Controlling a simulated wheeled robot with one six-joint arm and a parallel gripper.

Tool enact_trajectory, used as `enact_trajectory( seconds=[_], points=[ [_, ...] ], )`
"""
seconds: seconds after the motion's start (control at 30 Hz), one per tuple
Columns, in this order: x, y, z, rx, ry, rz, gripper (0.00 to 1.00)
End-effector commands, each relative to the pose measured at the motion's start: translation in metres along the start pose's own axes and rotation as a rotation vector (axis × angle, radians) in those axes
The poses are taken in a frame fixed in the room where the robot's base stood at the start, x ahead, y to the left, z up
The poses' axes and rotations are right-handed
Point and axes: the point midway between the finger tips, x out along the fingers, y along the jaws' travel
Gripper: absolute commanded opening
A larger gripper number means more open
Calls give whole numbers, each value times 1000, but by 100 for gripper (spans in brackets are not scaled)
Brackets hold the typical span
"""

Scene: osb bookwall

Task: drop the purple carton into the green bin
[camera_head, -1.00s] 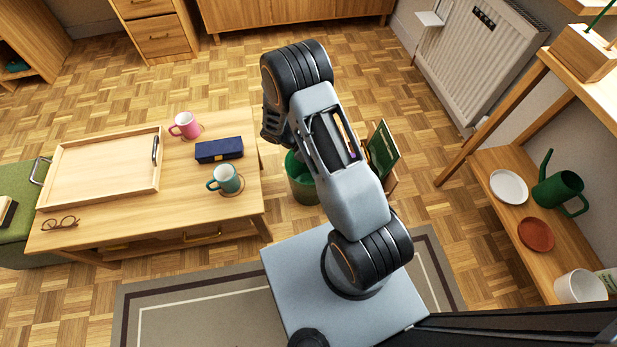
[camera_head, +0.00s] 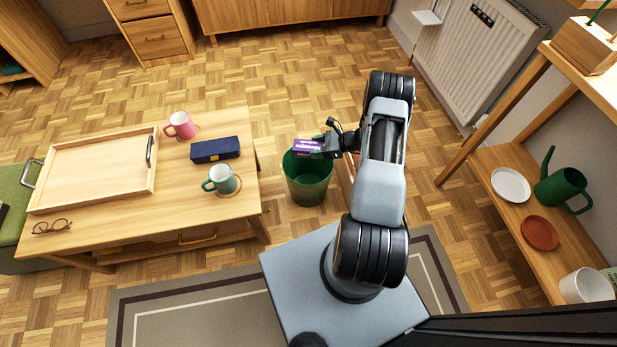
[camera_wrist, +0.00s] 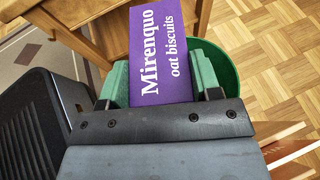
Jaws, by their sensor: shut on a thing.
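The purple carton (camera_head: 308,146) is held in my gripper (camera_head: 321,147) above the green bin (camera_head: 307,185). The bin stands on the floor to the right of the low table. In the wrist view the purple carton (camera_wrist: 161,60) reads "Mirenquo oat biscuits" and sits between the green pads of my gripper (camera_wrist: 163,85). The rim of the green bin (camera_wrist: 229,70) shows behind and below it there. The carton hides part of the bin's mouth.
The low table (camera_head: 120,212) carries a wooden tray (camera_head: 95,172), a dark blue box (camera_head: 215,150), a pink mug (camera_head: 181,125), a teal mug (camera_head: 221,180) and glasses (camera_head: 52,227). A shelf unit (camera_head: 510,225) stands at right. Parquet floor behind the bin is clear.

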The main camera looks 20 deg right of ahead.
Motion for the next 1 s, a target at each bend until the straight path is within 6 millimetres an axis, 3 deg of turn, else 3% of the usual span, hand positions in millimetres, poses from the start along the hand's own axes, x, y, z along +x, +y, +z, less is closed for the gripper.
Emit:
enact_trajectory(
  seconds=[0.2,0.8,1.0],
  points=[
    [-7,-15,-10,42,-1,-102,36],
    [14,-15,-59,42,-1,-104,36],
    [15,-16,-63,41,-1,-104,36]
  ],
)
